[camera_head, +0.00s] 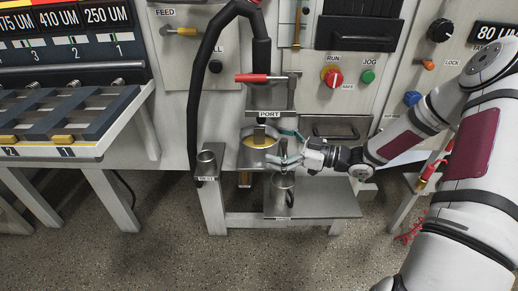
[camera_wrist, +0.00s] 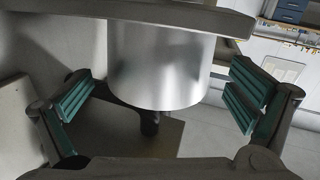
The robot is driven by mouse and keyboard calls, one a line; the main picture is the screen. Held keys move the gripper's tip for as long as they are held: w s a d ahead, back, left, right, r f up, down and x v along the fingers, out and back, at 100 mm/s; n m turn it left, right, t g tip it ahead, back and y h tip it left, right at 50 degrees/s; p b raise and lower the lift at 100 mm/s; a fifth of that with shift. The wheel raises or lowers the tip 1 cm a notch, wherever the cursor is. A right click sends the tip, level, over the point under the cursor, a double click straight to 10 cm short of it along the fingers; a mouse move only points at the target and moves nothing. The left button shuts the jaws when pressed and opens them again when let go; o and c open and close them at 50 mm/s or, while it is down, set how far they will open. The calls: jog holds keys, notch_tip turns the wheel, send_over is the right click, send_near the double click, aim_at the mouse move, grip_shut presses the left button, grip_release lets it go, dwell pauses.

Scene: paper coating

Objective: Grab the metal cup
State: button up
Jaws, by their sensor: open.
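A round metal vessel with yellow contents (camera_head: 256,155) sits below the port in the head view. A separate metal cup with a dark handle (camera_head: 283,184) stands on the low metal table, nearer the camera. My gripper (camera_head: 279,147) reaches in from the right at the yellow-filled vessel, its teal fingers spread. In the wrist view, a shiny metal cylinder (camera_wrist: 160,65) is between the two open fingers (camera_wrist: 163,97), with gaps on both sides. A wide rim or plate covers its top. I cannot tell for certain which vessel this cylinder is.
The port fixture (camera_head: 269,97) with a red-handled lever (camera_head: 252,77) is just above my gripper. A black hose (camera_head: 200,90) hangs at the left. The low table (camera_head: 325,200) is clear at its right.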

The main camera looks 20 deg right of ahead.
aim_at(259, 144)
jog(key=b+x, duration=0.1)
jog(key=x, duration=0.4)
jog(key=shift+r, duration=0.1)
jog(key=shift+c, duration=0.6)
jog(key=c, duration=0.8)
